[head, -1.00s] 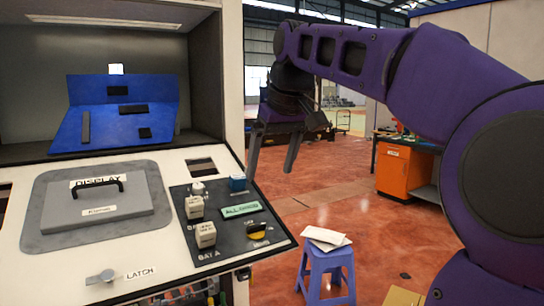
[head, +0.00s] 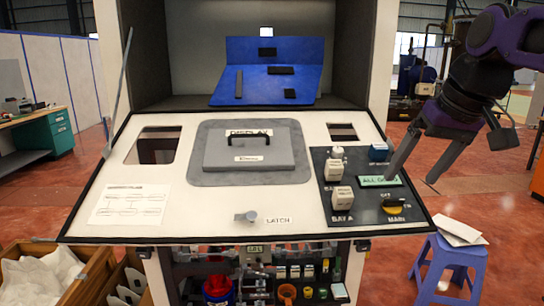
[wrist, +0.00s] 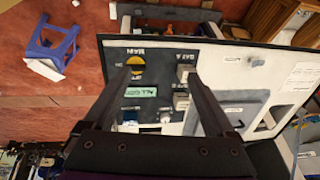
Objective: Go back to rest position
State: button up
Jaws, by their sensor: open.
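My gripper (head: 412,172) is open and empty in the head view, to the right of the dispenser panel and above the floor, near the panel's right edge. In the wrist view my gripper (wrist: 165,88) has its fingers spread, with nothing between them, and the control panel beyond. The dark control panel (head: 358,185) carries white blocks, a blue block, a yellow MAIN knob (head: 393,203) and a green lit display (head: 380,181). The display's text begins "ALL"; the rest is hard to read. The grey DISPLAY cover (head: 225,155) lies flat on the white panel.
A blue stool (head: 450,262) with papers on top stands right of the dispenser. A blue stand (head: 270,80) sits in the cabinet recess. Wooden crates (head: 95,275) are at lower left, and a green workbench (head: 55,135) is at left. Open red floor lies at right.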

jog(key=s+a+f+t+h, duration=0.1)
jog(key=s+a+f, duration=1)
jog(key=s+f, duration=0.3)
jog(key=shift+a+f+h, duration=0.2)
jog(key=shift+f+h, duration=0.1)
jog(key=shift+f, duration=0.15)
